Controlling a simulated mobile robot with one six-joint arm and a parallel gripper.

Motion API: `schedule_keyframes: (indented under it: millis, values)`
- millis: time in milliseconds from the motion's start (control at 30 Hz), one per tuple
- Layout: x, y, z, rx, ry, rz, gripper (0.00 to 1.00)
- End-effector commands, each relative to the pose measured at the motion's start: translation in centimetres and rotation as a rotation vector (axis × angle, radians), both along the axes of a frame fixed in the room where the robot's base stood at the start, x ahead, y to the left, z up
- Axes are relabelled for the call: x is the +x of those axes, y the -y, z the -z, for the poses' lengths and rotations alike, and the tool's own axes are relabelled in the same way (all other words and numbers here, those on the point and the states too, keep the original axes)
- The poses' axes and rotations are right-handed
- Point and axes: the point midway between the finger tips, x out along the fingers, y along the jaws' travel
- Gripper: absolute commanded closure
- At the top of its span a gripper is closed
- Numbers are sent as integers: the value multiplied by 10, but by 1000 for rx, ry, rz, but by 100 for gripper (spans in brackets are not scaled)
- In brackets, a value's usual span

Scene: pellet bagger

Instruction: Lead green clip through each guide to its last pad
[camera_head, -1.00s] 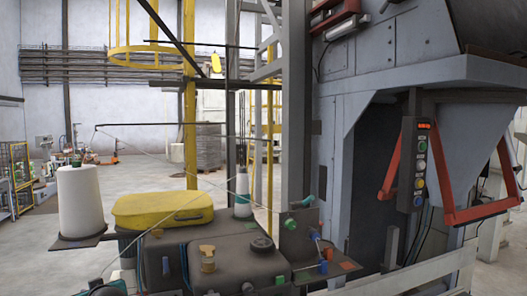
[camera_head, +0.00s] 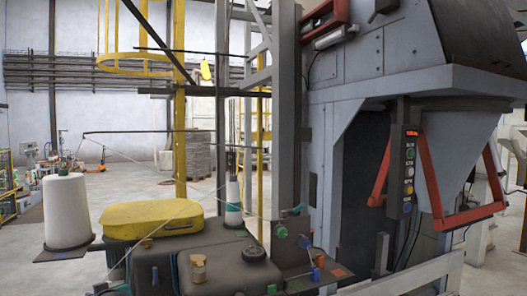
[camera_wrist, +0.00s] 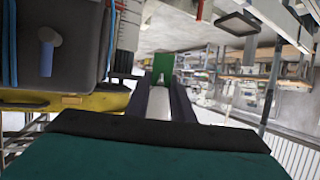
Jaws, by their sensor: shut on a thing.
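In the wrist view my gripper (camera_wrist: 162,86) is shut on the green clip (camera_wrist: 163,63), which sticks out beyond the two dark fingertips. In the head view a thin pale thread (camera_head: 157,230) runs down across the yellow case to a dark and teal part at the lower left edge; the clip cannot be made out there. On the machine right of centre are a green knob (camera_head: 281,232), a small blue block (camera_head: 316,273) and a red-brown pad (camera_head: 338,272). A green block (camera_head: 271,289) is at the bottom edge. Which parts are guides is unclear.
A large white thread cone (camera_head: 67,210) stands on a dark plate at left. A yellow case (camera_head: 150,218) lies on the dark machine, beside a brass-coloured knob (camera_head: 198,268). A narrower cone (camera_head: 234,198) stands behind. A grey bagger frame with a button panel (camera_head: 410,170) fills the right.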

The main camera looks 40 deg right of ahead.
Motion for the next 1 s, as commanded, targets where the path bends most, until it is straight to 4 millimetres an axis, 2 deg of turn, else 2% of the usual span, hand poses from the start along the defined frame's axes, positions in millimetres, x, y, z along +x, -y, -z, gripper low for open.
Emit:
schedule_keyframes:
  millis: [167, 267, 500, 700, 1000]
  values:
    - [14, 33, -28, -15, 53, 19, 100]
    - [23, 60, -50, -27, 89, 39, 100]
    - [36, 135, -104, -55, 158, 103, 100]
    - [38, 194, -144, -76, 196, 157, 100]
    - [32, 272, -198, -107, 241, 229, 100]
